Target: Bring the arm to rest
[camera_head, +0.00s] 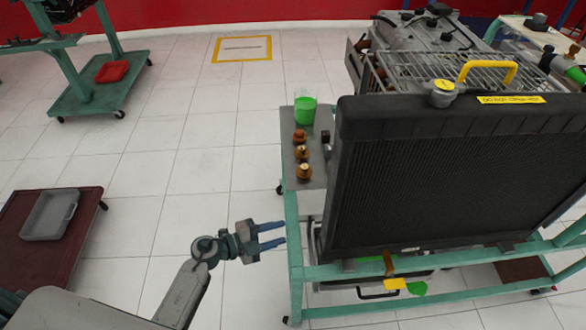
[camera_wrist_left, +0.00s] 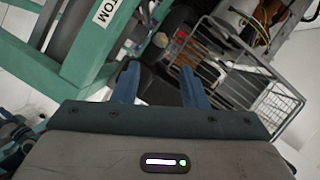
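My left gripper (camera_head: 272,235) reaches in from the lower left in the head view, over the tiled floor, just left of the green trainer frame (camera_head: 294,260). Its two blue fingers are apart with nothing visible between them. In the left wrist view the fingers (camera_wrist_left: 158,85) also stand apart and empty, with the green frame (camera_wrist_left: 95,60) at the left and a wire basket (camera_wrist_left: 245,75) behind. My right gripper does not show in either view.
A large black radiator (camera_head: 450,175) with a yellow cap (camera_head: 442,88) stands on the frame. A side shelf (camera_head: 290,165) holds a green-filled beaker (camera_head: 306,108) and several brown fittings. A maroon cart (camera_head: 30,265) with a grey tray (camera_head: 48,215) stands left. Floor between is clear.

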